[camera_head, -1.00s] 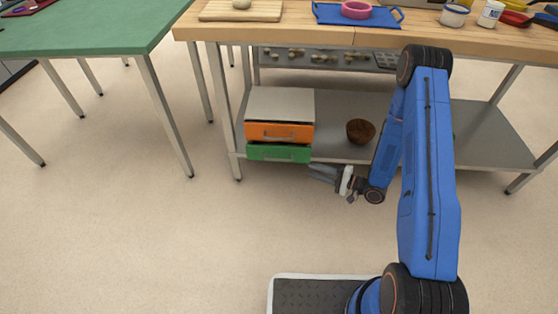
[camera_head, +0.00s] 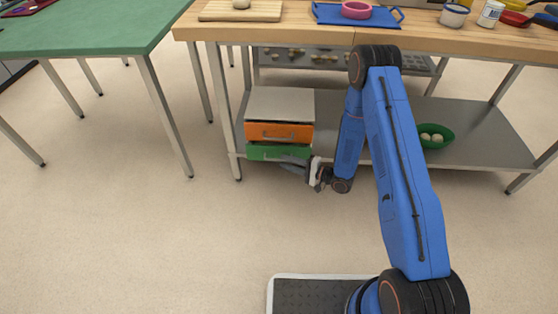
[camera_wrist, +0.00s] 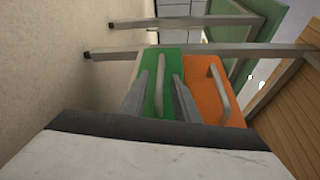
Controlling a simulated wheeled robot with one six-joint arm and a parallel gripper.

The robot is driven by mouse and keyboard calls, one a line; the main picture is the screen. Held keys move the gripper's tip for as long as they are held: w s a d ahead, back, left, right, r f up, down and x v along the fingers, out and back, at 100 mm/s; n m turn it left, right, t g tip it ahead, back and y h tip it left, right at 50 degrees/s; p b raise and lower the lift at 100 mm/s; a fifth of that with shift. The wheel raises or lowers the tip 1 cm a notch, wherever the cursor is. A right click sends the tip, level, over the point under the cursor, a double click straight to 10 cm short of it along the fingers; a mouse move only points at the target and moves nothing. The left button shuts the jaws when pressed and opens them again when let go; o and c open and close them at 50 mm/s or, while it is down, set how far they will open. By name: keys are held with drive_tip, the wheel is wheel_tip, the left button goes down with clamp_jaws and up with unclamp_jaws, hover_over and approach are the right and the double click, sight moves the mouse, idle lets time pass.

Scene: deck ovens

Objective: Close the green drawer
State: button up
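The small cabinet on the lower shelf has an orange drawer (camera_head: 278,131) above a green drawer (camera_head: 262,150). The green drawer front looks a little forward of the shelf edge; how far it is open is hard to tell. My gripper (camera_head: 293,164) is at the right part of the green front, partly covering it. In the wrist view my gripper (camera_wrist: 158,92) is open, its two fingers apart. The green drawer's bar handle (camera_wrist: 160,78) appears between the fingers. Contact with it cannot be told. The orange drawer (camera_wrist: 208,95) is beside it in that view.
The cabinet stands under a wooden-topped table (camera_head: 300,35) with metal legs (camera_head: 225,120). A green bowl (camera_head: 447,137) with pale round things is on the shelf (camera_head: 480,150) to the right. A green table (camera_head: 90,30) stands at left. The floor in front is clear.

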sight(279, 160)
drive_tip(key=shift+x, duration=2.05)
clamp_jaws()
